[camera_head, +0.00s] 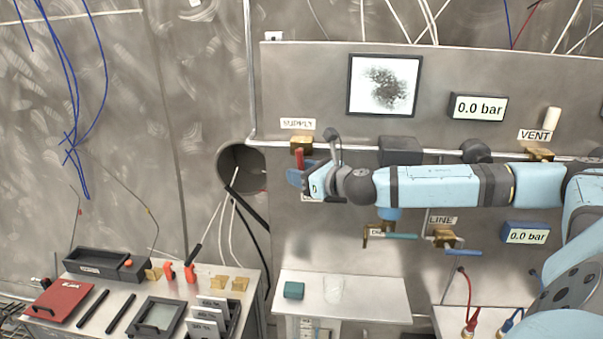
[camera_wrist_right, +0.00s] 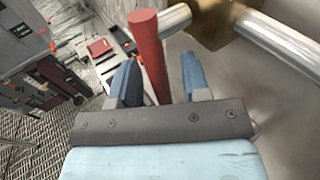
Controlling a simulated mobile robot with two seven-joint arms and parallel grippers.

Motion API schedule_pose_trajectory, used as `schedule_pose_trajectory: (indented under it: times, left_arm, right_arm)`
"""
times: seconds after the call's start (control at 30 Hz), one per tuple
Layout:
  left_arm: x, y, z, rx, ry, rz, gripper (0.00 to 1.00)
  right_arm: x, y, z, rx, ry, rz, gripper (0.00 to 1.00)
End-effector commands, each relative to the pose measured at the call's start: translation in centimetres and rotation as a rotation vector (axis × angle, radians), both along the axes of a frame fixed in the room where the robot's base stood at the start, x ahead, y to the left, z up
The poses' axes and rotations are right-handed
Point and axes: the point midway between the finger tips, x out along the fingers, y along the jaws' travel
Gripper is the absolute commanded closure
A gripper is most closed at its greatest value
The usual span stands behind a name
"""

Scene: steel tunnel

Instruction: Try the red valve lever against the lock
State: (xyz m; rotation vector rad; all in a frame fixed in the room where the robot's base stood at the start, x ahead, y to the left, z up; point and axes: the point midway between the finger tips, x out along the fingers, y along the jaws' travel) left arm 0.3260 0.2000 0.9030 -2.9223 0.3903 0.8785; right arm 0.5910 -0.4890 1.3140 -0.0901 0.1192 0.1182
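The red valve lever (camera_head: 299,160) hangs down from the brass valve (camera_head: 301,144) under the SUPPLY label. It also shows as a red bar (camera_wrist_right: 147,50) in the right wrist view, with the brass valve body (camera_wrist_right: 212,14) behind it. My right gripper (camera_head: 297,178) is at the lever's lower part. In the wrist view its blue fingers (camera_wrist_right: 158,68) stand apart on either side of the lever, nearer the left finger, with a clear gap to the right one. Contact with the left finger cannot be told. No lock can be made out. My left gripper is not in view.
A steel pipe (camera_head: 350,148) runs along the panel behind my right arm. The LINE valve (camera_head: 445,238) is below it. Gauges read 0.0 bar (camera_head: 479,107). A bench with tools and a red case (camera_head: 60,300) stands lower left; a small shelf (camera_head: 372,298) is below.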

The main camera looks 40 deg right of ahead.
Motion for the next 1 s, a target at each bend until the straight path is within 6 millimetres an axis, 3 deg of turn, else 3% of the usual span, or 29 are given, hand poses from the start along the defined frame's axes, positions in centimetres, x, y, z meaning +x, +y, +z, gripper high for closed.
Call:
schedule_pose_trajectory:
  times: [0.37,1.0]
  left_arm:
    - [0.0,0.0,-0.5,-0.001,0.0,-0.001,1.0]
    - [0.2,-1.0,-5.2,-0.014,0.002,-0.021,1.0]
  right_arm:
    - [-0.5,-0.2,-0.1,-0.002,0.0,-0.003,0.58]
    - [-8.2,-1.0,0.8,-0.006,-0.002,-0.002,0.58]
